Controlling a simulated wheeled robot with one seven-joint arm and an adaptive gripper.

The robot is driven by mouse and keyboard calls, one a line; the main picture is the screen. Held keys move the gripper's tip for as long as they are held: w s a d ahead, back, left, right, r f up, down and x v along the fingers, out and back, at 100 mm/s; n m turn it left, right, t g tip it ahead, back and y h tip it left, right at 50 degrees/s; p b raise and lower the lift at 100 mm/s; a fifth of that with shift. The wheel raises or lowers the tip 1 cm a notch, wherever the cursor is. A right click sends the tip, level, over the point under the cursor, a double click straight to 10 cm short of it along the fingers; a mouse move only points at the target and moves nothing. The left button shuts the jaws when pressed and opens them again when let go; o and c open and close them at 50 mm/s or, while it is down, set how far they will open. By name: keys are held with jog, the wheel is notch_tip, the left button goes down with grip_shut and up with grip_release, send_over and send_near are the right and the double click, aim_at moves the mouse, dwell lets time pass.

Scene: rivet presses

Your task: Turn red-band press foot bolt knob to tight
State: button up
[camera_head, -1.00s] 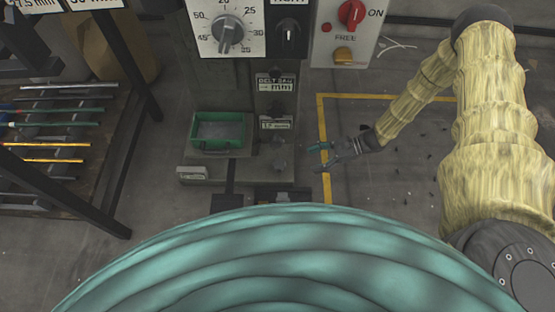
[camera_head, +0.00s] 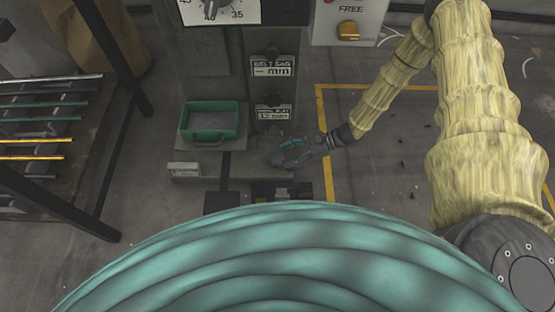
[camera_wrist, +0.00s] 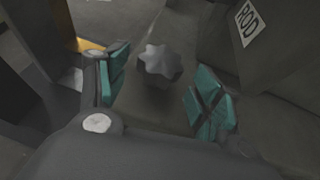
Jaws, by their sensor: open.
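A grey lobed knob (camera_wrist: 160,66) stands on the press foot in the wrist view, between and beyond the teal pads of my gripper (camera_wrist: 160,95). The pads are spread apart, with a gap on both sides of the knob. In the head view my gripper (camera_head: 290,152) is low beside the press foot (camera_head: 258,168), in front of the press column. There the gripper hides most of the knob. I cannot see a red band on the press in these frames.
A green tray (camera_head: 212,122) sits on the press base left of my gripper. A rack of rods (camera_head: 45,125) stands at the far left. Yellow floor lines (camera_head: 322,120) run to the right, with mostly clear floor. A panel labelled FREE (camera_head: 349,20) is above.

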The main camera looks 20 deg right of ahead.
aim_at(279, 157)
jog(key=shift+w+a+f+b, duration=0.15)
jog(key=shift+a+b, duration=0.35)
jog(key=shift+a, duration=0.5)
jog(key=shift+w+a+f+b, duration=0.15)
jog(key=shift+a+b, duration=0.35)
jog(key=shift+a, duration=0.5)
jog(key=shift+r, duration=0.1)
jog(key=c, duration=1)
jog(key=shift+c, duration=0.2)
